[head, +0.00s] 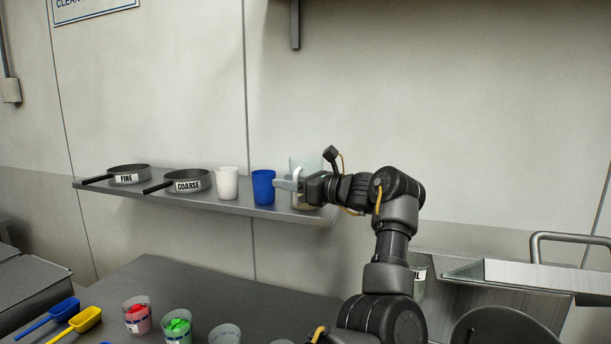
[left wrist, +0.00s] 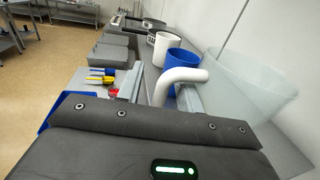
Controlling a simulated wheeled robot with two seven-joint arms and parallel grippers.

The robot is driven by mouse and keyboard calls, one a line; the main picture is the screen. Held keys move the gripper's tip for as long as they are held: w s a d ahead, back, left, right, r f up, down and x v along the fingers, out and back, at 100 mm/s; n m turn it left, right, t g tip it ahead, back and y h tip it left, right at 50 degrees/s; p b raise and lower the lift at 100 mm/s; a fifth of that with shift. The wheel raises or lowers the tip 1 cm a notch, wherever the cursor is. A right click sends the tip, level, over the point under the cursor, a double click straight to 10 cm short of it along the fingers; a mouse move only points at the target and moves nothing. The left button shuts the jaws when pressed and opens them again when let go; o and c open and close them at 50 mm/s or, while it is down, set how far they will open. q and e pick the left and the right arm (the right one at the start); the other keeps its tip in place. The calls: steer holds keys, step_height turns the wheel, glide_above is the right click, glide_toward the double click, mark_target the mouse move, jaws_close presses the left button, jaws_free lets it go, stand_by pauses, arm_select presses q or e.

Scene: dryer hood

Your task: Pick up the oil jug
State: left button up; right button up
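A clear jug (head: 305,164) with a white handle stands at the right end of the wall shelf, partly hidden behind my left gripper (head: 285,184). I see no readable label on it. In the left wrist view, the translucent jug (left wrist: 256,88) is at the right and its white handle (left wrist: 179,82) lies between my left fingers. The fingers stand apart, with a gap on the left side of the handle. Another container (head: 419,275), with a label ending in "IL", is partly hidden behind my left arm. My right gripper is out of view.
On the shelf (head: 225,203), a blue cup (head: 263,188) stands close to the left gripper, then a white cup (head: 227,183) and pans marked COARSE (head: 188,184) and FINE (head: 127,177).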

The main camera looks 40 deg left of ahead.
arm_select(q)
steer(key=shift+a, duration=0.25)
steer(key=shift+d, duration=0.2)
steer(key=shift+c, duration=0.8)
steer(key=shift+a, duration=0.1)
jaws_close()
steer(key=shift+r, duration=0.15)
